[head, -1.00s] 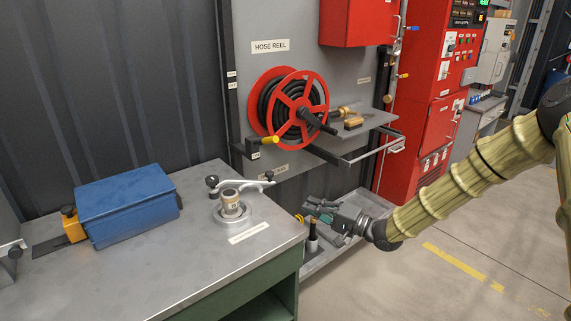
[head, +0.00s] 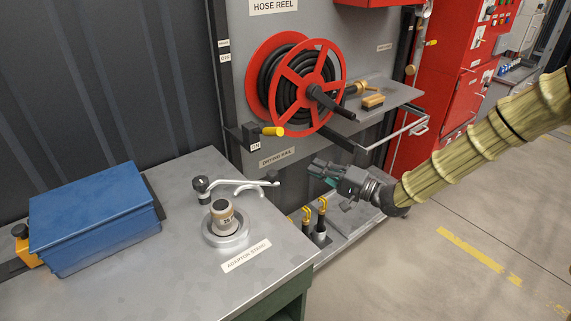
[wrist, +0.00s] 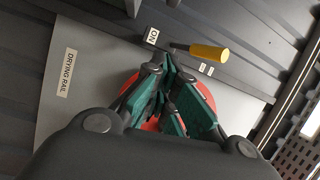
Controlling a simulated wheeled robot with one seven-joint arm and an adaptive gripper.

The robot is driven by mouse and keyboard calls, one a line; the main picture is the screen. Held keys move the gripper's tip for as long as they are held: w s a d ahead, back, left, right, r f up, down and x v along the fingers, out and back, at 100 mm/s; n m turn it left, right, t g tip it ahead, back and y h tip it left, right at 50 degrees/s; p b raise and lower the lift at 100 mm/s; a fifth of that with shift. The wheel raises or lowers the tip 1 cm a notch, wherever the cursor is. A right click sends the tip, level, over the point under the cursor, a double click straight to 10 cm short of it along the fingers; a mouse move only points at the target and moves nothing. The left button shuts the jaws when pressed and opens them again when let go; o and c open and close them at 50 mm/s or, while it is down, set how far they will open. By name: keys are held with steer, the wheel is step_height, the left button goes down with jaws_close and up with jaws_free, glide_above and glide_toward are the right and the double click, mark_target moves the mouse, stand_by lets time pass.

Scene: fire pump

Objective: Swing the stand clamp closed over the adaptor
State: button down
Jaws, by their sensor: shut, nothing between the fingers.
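My gripper (head: 318,170) is right of the knob, past the bench edge, apart from the clamp. In the wrist view its green-padded fingers (wrist: 172,98) are together and hold nothing.
The hose reel (head: 298,88) hangs behind, with a yellow-handled lever (head: 270,131) low at its left; the lever also shows in the wrist view (wrist: 208,53). A blue box (head: 95,215) sits on the bench's left. Yellow-handled items (head: 320,215) stand on a low shelf beside the bench.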

steer(key=w+a+p, duration=0.2)
steer(key=a+p, duration=0.1)
steer(key=a, duration=0.6)
steer(key=shift+a+f, duration=0.2)
stand_by(0.3)
steer(key=shift+d, duration=0.15)
